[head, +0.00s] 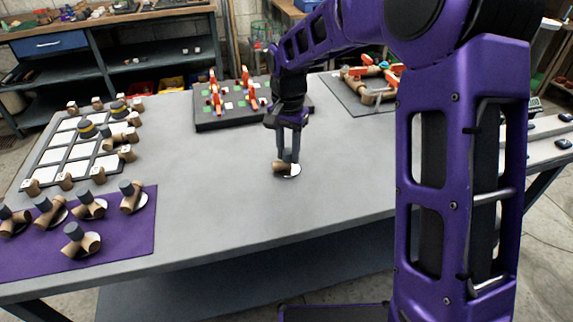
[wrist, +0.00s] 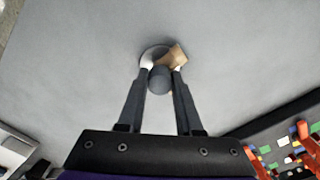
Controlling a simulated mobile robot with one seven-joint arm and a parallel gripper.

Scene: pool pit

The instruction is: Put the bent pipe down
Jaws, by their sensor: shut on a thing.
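My gripper (head: 288,153) is shut on a bent pipe (head: 281,167) with a tan arm, a grey upper end and a pale round base. It is over the bare middle of the grey table (head: 218,210). In the wrist view the bent pipe (wrist: 172,57) sits between the two fingertips of my gripper (wrist: 160,75), its grey end towards the camera. Its base is at or very near the tabletop; I cannot tell whether it touches. Similar bent pipes (head: 90,206) stand on a purple mat (head: 128,232) at the front left.
A white-squared grid board (head: 83,152) with several tan pieces around it lies at the left. A dark board (head: 215,121) with orange-red pieces stands behind my gripper. A grey mat (head: 352,98) with pipework is at the back right. The table around the held pipe is clear.

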